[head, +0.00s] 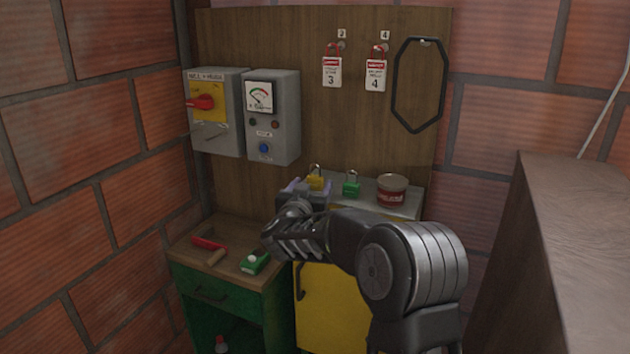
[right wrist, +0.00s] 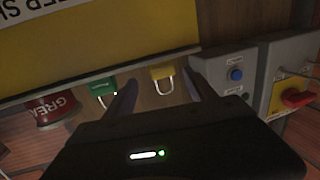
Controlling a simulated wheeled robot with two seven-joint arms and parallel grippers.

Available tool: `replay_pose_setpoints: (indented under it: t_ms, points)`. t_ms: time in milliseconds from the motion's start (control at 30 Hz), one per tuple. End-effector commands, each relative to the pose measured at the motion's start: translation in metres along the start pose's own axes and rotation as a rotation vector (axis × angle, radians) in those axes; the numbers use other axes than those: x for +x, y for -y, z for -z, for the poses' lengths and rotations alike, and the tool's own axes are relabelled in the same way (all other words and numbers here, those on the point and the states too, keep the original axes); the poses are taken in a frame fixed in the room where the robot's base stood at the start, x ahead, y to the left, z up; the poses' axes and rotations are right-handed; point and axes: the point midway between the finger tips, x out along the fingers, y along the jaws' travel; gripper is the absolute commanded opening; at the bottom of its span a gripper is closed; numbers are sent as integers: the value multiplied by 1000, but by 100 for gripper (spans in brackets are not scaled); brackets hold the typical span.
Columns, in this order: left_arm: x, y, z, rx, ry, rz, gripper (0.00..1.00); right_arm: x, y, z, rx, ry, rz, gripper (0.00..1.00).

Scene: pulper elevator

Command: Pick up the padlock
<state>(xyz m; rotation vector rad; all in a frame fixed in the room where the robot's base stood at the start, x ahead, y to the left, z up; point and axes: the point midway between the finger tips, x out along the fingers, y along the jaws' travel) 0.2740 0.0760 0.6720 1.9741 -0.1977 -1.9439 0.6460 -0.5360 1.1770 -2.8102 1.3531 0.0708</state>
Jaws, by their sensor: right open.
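A yellow padlock (head: 316,182) stands upright on the grey top of the yellow cabinet (head: 335,312). A green padlock (head: 351,188) stands to its right on the same top. My right gripper (head: 306,190) is open at the yellow padlock and partly hides its lower part in the head view. In the right wrist view the yellow padlock (right wrist: 163,73) shows between the two open fingers (right wrist: 160,86), and the green padlock (right wrist: 102,88) lies outside them. I cannot tell whether a finger touches the yellow padlock. My left gripper is not in view.
A red can (head: 392,191) stands right of the green padlock. A wooden-topped green cabinet (head: 233,278) at left holds a red-handled tool (head: 208,244) and a green item (head: 255,263). Grey control boxes (head: 272,118) and tags (head: 375,75) hang on the board behind.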

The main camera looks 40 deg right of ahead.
Motion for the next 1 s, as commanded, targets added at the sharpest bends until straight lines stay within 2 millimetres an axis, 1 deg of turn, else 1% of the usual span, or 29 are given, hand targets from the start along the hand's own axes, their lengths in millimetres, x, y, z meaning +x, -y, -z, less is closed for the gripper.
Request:
replay_pose_setpoints:
  t_ms: [267,367,500,600,700,1000]
  points:
    - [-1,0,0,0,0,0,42,2,0,0,0,0,1,64]
    - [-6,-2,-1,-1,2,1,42,10,1,2,-2,0,0,64]
    - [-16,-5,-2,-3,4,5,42,31,3,2,-3,0,0,64]
    - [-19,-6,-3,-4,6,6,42,44,3,1,-1,0,-1,64]
    - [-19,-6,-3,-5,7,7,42,51,3,0,0,0,0,64]
    - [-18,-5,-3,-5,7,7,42,52,3,-1,0,0,1,64]
